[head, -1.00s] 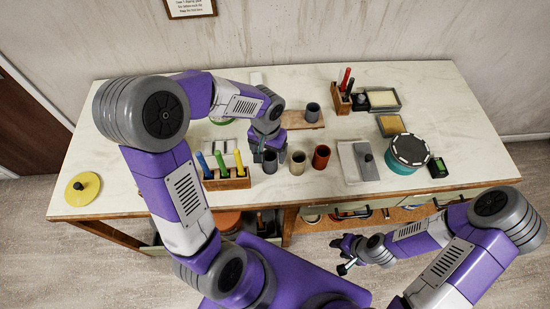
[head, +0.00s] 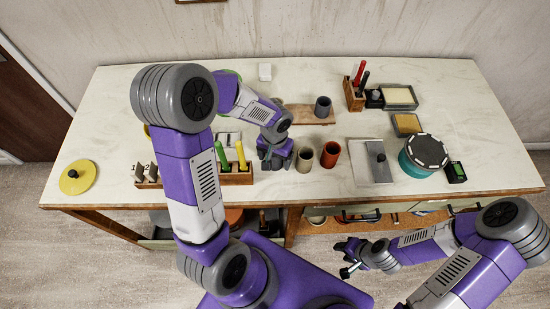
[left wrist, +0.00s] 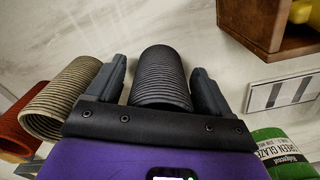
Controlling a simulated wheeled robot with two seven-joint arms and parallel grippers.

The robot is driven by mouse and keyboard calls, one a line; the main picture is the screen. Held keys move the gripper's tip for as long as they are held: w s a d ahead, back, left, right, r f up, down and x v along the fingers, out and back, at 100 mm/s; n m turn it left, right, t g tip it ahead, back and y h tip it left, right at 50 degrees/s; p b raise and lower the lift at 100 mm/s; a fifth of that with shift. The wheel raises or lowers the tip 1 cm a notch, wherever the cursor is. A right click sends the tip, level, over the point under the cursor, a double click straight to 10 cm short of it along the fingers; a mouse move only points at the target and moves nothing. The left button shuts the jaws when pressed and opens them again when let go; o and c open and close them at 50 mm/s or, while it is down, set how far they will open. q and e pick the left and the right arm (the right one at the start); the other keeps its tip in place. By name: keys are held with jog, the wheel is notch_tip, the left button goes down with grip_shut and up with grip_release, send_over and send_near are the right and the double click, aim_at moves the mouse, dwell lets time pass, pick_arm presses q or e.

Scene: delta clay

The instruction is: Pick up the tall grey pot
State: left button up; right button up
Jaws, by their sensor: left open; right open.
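A tall dark grey ribbed pot (left wrist: 160,72) stands between the two fingers of my left gripper (left wrist: 157,88) in the left wrist view. The fingers are open, one on each side of the pot, with a small gap visible on both sides. In the head view my left gripper (head: 274,160) covers this pot almost fully, to the left of a beige pot (head: 304,160). Another dark grey pot (head: 323,107) stands on a wooden board farther back. My right gripper (head: 349,258) is open and empty, low in front of the table.
The beige pot (left wrist: 62,98) and a red-brown pot (left wrist: 18,128) stand close to the left in the wrist view. A wooden tool block (head: 236,176) is left of my left gripper. A teal round tub (head: 424,155) is at the right. Bare tabletop (head: 440,85) lies at the back right.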

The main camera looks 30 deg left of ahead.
pick_arm(q)
jog(key=c, duration=1.1)
